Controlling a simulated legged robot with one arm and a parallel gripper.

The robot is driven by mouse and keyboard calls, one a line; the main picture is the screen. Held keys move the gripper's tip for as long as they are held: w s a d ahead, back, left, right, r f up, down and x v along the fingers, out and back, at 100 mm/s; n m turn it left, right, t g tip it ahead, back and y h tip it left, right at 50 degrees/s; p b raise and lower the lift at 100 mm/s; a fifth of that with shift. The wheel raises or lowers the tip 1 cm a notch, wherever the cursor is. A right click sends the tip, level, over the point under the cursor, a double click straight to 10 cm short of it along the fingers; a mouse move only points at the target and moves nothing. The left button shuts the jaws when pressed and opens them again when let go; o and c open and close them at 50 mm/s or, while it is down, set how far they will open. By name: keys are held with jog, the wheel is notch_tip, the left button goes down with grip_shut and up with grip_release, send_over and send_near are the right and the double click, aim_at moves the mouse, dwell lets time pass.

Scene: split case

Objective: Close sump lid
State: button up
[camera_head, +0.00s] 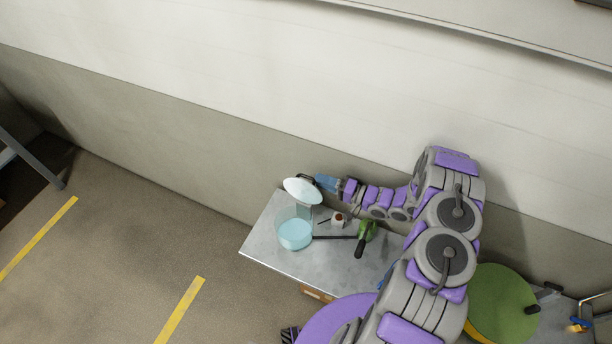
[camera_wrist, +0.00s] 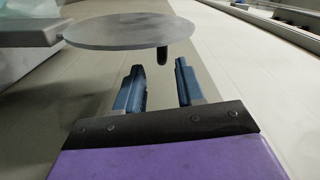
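The sump (camera_head: 294,233) is a pale blue, see-through round container on the metal table. Its lid (camera_head: 303,190) is a pale disc, raised and tilted above the sump, so the sump stands open. In the wrist view the lid (camera_wrist: 115,31) looks grey, with a dark peg (camera_wrist: 162,55) below its right edge. My gripper (camera_head: 320,182) is just right of the lid. In the wrist view its two blue fingers (camera_wrist: 160,72) are apart, with nothing visible between them. The peg shows just beyond the fingertips; I cannot tell whether anything touches.
The metal table (camera_head: 270,254) stands against the wall. A green device with a dark handle (camera_head: 364,236) and a small white and brown item (camera_head: 338,219) are right of the sump. A green disc (camera_head: 498,304) lies farther right. Open floor is at the left.

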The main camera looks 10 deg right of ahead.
aim_at(303, 175)
jog(key=x, duration=0.6)
jog(key=shift+s+a+b, duration=0.15)
jog(key=shift+a+b, duration=0.15)
jog(key=shift+a, duration=0.15)
jog(key=shift+w+a, duration=0.2)
jog(key=shift+w, duration=0.1)
jog(key=shift+d, duration=0.35)
jog(key=shift+a, duration=0.4)
jog(key=c, duration=0.5)
grip_shut()
jog(key=shift+s+f, duration=0.1)
jog(key=shift+f, duration=0.05)
